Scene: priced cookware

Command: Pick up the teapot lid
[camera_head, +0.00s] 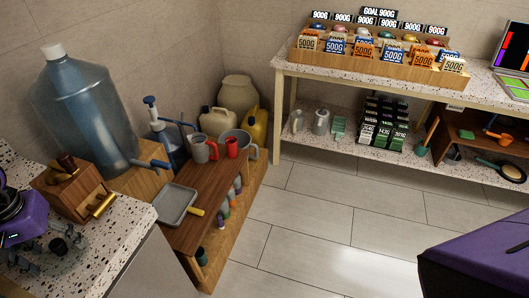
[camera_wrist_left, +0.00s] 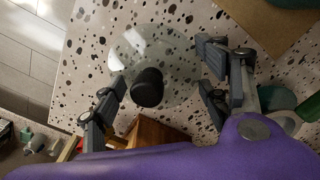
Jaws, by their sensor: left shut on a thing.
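The teapot lid (camera_wrist_left: 160,52) is a clear glass disc with a black knob (camera_wrist_left: 148,88), seen over the speckled counter in the left wrist view. My left gripper (camera_wrist_left: 163,85) has its fingers on opposite sides of the lid and is shut on it. In the head view, the left gripper (camera_head: 44,258) is at the lower left over the counter, with the dark knob (camera_head: 58,246) beside its fingers. The clear glass is hard to make out there. I cannot tell whether the lid touches the counter. My right gripper is not in view.
A wooden grinder box (camera_head: 72,190) stands close beyond the left gripper on the speckled counter (camera_head: 120,225). A large blue water jug (camera_head: 85,105) is behind it. A low wooden shelf (camera_head: 195,238) holds a grey tray (camera_head: 176,204) and jugs. The tiled floor is clear.

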